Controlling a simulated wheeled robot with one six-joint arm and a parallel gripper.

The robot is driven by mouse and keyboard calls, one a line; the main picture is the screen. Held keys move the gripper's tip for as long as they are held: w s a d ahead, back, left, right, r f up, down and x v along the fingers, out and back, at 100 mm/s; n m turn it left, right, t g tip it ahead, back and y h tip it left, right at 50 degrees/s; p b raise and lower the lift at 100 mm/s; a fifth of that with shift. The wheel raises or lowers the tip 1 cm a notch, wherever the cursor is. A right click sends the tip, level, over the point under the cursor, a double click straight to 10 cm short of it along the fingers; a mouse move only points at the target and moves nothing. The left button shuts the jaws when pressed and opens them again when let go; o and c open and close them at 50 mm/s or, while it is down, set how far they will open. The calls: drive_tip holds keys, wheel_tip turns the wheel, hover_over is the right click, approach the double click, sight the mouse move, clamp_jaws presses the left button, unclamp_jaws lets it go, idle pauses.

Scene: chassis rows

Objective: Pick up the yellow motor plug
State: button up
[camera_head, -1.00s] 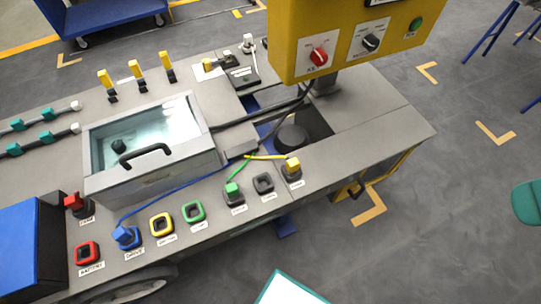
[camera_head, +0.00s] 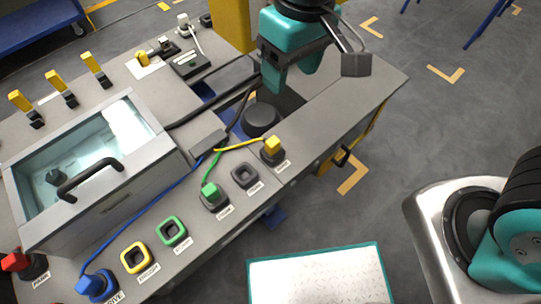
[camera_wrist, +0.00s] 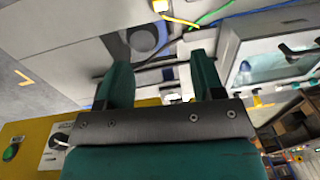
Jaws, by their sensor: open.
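The yellow plug (camera_head: 272,146) sits upright in a dark socket near the bench's right front edge, with a yellow cable running left from it. It also shows at the top edge of the wrist view (camera_wrist: 160,6), partly cut off. My gripper (camera_head: 288,78) is above the bench, behind the plug and apart from it. In the wrist view its two teal fingers (camera_wrist: 160,68) are spread with nothing between them. A yellow-rimmed empty socket (camera_head: 135,258) is at the front left.
A green plug (camera_head: 210,192) and an empty dark socket (camera_head: 245,175) stand left of the yellow plug. A blue plug (camera_head: 95,284), a green-rimmed socket (camera_head: 172,232) and a glass-topped box (camera_head: 100,150) are farther left. A round black part (camera_head: 260,119) lies behind the plug.

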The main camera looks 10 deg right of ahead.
drive_tip(key=h+b, duration=0.1)
hover_over(273, 141)
wheel_tip(273, 141, down, 7)
drive_tip(key=f, duration=0.3)
drive_tip(key=f+b, duration=0.1)
drive_tip(key=f, duration=0.5)
drive_tip(key=shift+w+a+f+b, duration=0.15)
drive_tip(key=shift+a+f+b, duration=0.1)
drive_tip(key=shift+f+b, duration=0.1)
drive_tip(key=shift+s+d+f+b, duration=0.1)
drive_tip(key=shift+f+b, duration=0.1)
drive_tip(key=shift+f, duration=1.3)
drive_tip(key=shift+s+d+f+b, duration=0.1)
drive_tip(key=shift+f+b, duration=0.1)
drive_tip(key=shift+f, duration=1.3)
drive_tip(key=shift+c, duration=0.3)
drive_tip(key=c, duration=0.9)
